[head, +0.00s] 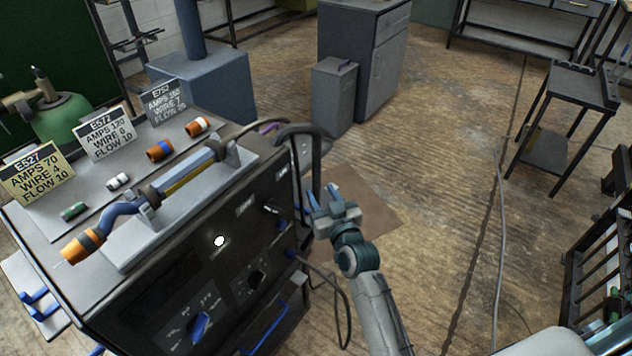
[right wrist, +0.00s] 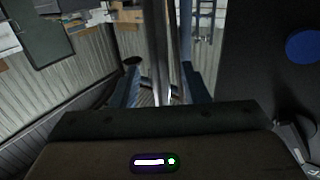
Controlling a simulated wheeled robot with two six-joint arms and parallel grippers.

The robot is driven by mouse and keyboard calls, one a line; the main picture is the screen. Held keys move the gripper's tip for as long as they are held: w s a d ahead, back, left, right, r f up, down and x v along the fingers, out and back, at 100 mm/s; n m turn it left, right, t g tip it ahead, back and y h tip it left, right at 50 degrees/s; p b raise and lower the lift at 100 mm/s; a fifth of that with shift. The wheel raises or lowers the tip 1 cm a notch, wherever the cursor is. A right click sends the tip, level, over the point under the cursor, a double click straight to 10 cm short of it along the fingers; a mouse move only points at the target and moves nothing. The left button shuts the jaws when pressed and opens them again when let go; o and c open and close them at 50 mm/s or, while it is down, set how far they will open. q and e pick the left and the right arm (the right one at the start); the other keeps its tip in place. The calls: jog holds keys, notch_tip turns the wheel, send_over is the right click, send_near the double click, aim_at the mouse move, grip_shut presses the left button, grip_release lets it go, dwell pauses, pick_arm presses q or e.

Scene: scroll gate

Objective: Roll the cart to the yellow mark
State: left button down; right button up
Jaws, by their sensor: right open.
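The cart (head: 222,213) is a dark welding machine with a grey top, standing at the left in the head view. A dark upright bar handle (head: 317,150) rises at its right end. My right gripper (head: 322,197) is open at the lower part of this handle. In the right wrist view, a grey bar (right wrist: 160,45) runs between the two blue fingers of the right gripper (right wrist: 160,92); whether they touch it I cannot tell. My left gripper is not in view. I see no clear yellow mark on the floor.
On the cart lie a welding torch (head: 178,184) and several number cards. A grey cabinet (head: 372,60) and small bin (head: 334,95) stand behind. A brown patch (head: 365,200) lies on the floor by the handle. A cable (head: 498,220) crosses open floor near a dark stand (head: 575,85).

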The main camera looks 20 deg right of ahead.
aim_at(318, 187)
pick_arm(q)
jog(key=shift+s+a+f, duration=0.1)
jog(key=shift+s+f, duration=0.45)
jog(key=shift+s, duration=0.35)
pick_arm(e)
jog(key=shift+w+a, duration=0.1)
jog(key=shift+w, duration=2.25)
jog(key=shift+c, duration=0.2)
grip_shut()
